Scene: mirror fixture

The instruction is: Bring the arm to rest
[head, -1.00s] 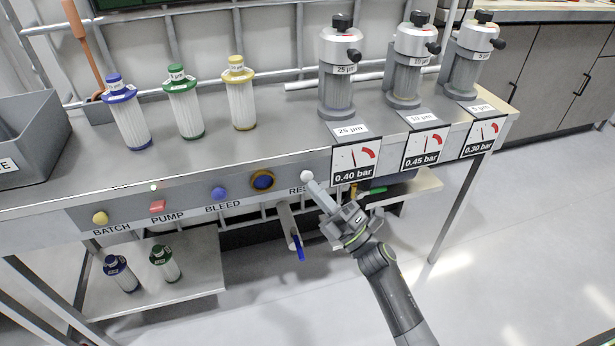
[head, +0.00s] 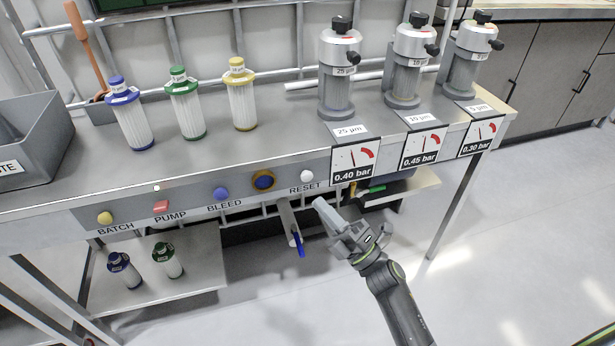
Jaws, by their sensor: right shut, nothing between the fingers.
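My right gripper (head: 322,206) is shut and empty, in front of the bench's front panel. Its fingertips are a little below and right of the white RESET button (head: 307,175), with a visible gap between them. My right arm comes up from the lower right of the head view. My left gripper is not in view.
The panel also bears a blue BLEED button (head: 221,193), a red PUMP button (head: 161,206) and a yellow BATCH button (head: 105,218). A pipe with a blue lever (head: 299,244) hangs left of my gripper. Pressure gauges (head: 354,163) hang above right. Open floor (head: 500,240) lies right.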

